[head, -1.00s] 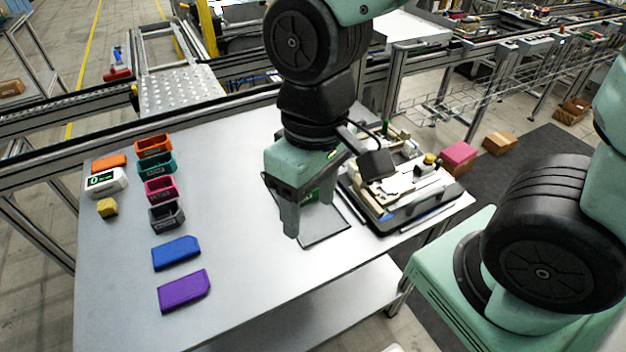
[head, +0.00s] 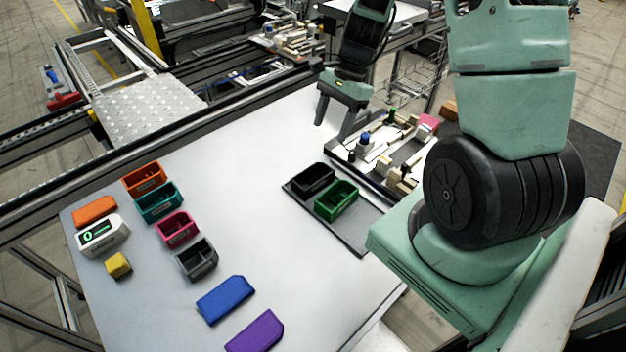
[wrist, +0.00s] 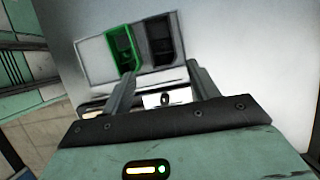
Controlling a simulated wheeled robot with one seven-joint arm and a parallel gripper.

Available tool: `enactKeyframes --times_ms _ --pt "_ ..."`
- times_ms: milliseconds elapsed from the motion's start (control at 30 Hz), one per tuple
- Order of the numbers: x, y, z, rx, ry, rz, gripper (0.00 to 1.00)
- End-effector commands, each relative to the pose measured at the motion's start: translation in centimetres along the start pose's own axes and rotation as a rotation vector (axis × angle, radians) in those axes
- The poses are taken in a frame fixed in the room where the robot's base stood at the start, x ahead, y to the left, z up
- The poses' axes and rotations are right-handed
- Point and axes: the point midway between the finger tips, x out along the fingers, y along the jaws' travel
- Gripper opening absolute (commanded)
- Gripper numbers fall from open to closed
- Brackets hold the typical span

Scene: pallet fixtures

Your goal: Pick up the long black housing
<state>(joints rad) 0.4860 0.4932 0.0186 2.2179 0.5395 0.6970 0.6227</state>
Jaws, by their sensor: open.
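A long black housing (head: 308,180) sits on a dark flat plate (head: 357,236) on the table, close beside a green housing (head: 337,200). In the wrist view the black housing (wrist: 161,40) is ahead of the fingers, right of the green housing (wrist: 121,46). A dark grey housing (head: 196,260) stands apart on the left of the table. My gripper (head: 332,129) is open and empty, above the table's far side, behind and apart from the black housing. Its two fingers also show in the wrist view (wrist: 160,71).
A fixture (head: 385,152) with several parts stands right of the plate. On the left are orange, teal and pink housings (head: 177,228), a white display device (head: 102,235) and a yellow block (head: 118,265). Blue (head: 225,299) and purple lids lie in front. The table's middle is clear.

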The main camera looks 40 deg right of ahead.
Motion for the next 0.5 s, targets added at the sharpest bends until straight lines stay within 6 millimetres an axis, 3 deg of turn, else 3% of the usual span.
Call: enactKeyframes --times_ms 300,500 --pt "6.6 0.1 0.1 -0.001 -0.003 0.005 0.6" --pt "8.9 0.0 0.1 -0.004 -0.002 0.003 0.6"
